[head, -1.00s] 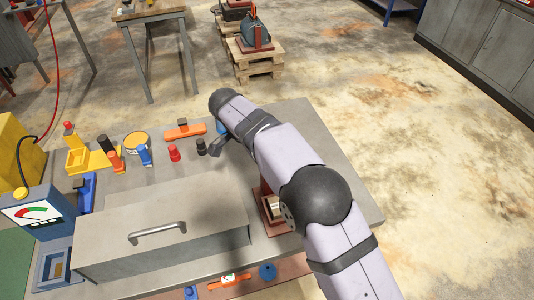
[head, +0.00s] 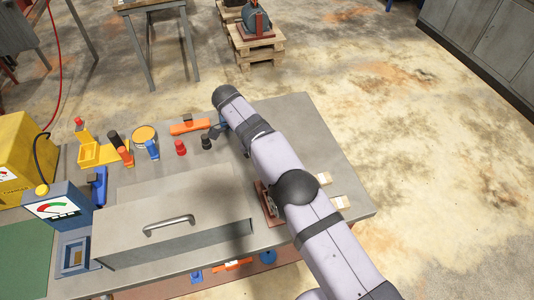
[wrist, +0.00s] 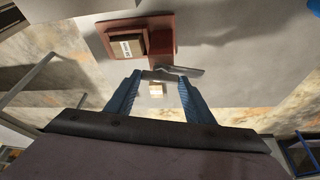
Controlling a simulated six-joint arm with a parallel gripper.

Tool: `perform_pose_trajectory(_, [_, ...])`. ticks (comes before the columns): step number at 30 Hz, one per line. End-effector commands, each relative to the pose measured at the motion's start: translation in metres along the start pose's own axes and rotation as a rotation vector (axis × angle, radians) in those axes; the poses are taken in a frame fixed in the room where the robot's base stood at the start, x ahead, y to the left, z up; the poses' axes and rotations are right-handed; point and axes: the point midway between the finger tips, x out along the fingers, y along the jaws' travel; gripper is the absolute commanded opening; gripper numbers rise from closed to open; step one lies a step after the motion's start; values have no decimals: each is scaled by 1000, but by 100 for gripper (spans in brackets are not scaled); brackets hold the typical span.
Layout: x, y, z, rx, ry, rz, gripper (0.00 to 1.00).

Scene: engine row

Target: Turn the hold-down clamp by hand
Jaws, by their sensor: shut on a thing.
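The hold-down clamp shows in the wrist view as a grey metal bar (wrist: 182,71) beside a red-brown base (wrist: 165,40) that carries a pale labelled block (wrist: 127,48). My gripper (wrist: 160,79) has its two blue fingers on either side of the near part of the bar, shut on the clamp. The fingers stay apart by the width of what they hold; the exact contact is hard to see. In the head view part of the red-brown base (head: 266,203) shows beside my arm, which hides the rest of the clamp and my gripper.
A grey box with a handle (head: 168,226) stands left of my arm on the bench (head: 330,150). Red (head: 181,147) and black (head: 206,142) small parts and an orange tool (head: 189,127) lie behind. The bench's right side is mostly clear.

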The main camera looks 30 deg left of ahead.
Motion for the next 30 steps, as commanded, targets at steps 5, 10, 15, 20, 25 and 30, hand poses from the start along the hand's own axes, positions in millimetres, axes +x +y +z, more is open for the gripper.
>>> perform_pose_trajectory(5, [-7,-4,-4,13,1,-11,8])
perform_pose_trajectory(10, [-7,-4,-4,13,1,-12,8])
perform_pose_trajectory(15, [-7,-4,-4,13,0,-12,55])
perform_pose_trajectory(20, [-5,-3,-2,11,0,-8,67])
perform_pose_trajectory(25, [-3,-2,-2,9,0,-5,67])
perform_pose_trajectory(30, [-7,-2,-3,8,-1,-4,67])
